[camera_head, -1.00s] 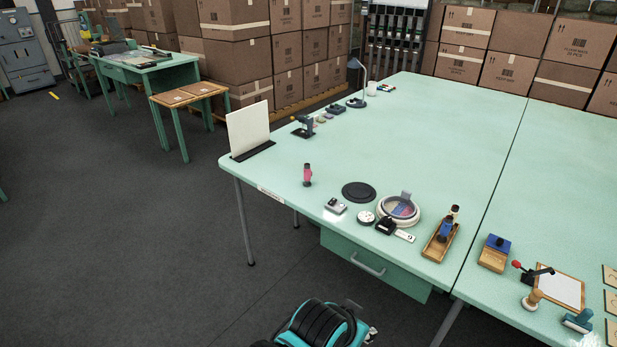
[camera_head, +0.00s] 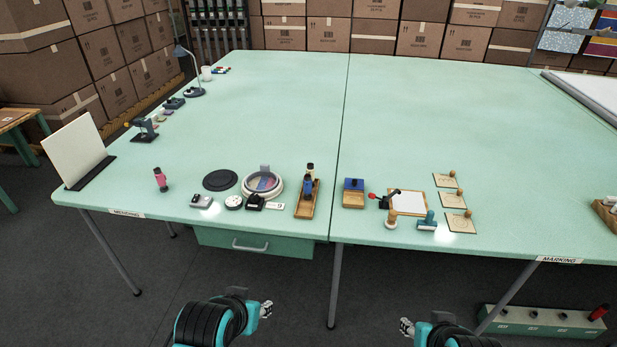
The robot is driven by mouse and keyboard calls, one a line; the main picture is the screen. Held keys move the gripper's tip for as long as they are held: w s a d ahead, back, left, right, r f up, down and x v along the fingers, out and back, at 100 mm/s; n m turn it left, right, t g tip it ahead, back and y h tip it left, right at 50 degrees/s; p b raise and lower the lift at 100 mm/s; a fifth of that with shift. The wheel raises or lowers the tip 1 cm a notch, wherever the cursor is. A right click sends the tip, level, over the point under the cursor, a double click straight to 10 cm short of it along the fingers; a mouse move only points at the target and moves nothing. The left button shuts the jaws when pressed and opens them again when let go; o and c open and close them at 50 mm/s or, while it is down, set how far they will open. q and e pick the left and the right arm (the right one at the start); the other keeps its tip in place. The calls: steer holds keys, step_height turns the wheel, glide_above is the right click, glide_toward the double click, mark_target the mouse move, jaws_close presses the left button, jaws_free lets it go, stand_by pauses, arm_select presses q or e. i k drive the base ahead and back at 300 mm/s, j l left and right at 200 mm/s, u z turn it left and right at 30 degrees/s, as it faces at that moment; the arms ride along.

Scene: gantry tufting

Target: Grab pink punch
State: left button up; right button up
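A small upright pink tool with a dark top and dark base, which looks like the pink punch (camera_head: 160,180), stands on the left part of the green table (camera_head: 420,100), near the front edge. My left gripper (camera_head: 267,309) is low in front of the table, below and to the right of the pink tool and well apart from it. My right gripper (camera_head: 404,326) is also low in front of the table, further right. Both grippers touch nothing that I can see. Their fingers are too small to tell whether they are open.
A white upright board (camera_head: 75,150) stands left of the pink tool. A grey metal piece (camera_head: 201,201), a black disc (camera_head: 220,180) and a round dish (camera_head: 262,182) lie to its right. A drawer (camera_head: 255,243) hangs under the front edge. The table's middle is clear.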

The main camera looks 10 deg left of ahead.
mark_target(161, 179)
steer(key=u, duration=1.35)
steer(key=i+j+z, duration=0.15)
steer(key=i, duration=0.35)
steer(key=i+j+z, duration=0.2)
steer(key=i, duration=0.3)
steer(key=l, duration=0.1)
